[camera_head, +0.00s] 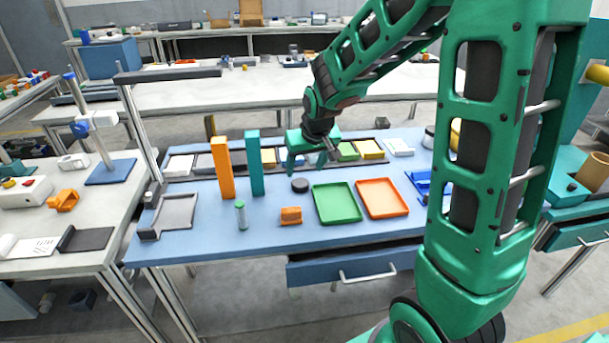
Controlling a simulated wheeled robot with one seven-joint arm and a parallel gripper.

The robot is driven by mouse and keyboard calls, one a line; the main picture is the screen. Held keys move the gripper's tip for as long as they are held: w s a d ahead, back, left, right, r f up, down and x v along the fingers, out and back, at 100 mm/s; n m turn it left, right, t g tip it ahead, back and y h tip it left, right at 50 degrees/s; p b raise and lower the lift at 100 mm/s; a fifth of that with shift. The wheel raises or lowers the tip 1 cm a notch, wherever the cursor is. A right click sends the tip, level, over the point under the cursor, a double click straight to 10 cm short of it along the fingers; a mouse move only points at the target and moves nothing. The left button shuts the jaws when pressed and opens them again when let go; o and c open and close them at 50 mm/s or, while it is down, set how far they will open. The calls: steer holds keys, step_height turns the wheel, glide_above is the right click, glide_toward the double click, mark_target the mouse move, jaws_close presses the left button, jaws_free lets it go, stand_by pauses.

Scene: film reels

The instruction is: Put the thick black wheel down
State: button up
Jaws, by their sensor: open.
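A small thick black wheel (300,185) lies flat on the blue tabletop, left of the green tray. My gripper (307,165) is open above and just behind it in the picture, with its fingers pointing down. Nothing shows between the fingers. The wheel appears apart from the fingers, though the exact gap is hard to tell at this size.
A green tray (337,203) and an orange tray (382,198) lie right of the wheel. An orange block (291,215) and a small bottle (241,215) stand in front. Tall orange (223,168) and teal (254,163) posts rise to the left. Small bins line the back.

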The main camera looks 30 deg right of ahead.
steer(key=shift+v, duration=1.85)
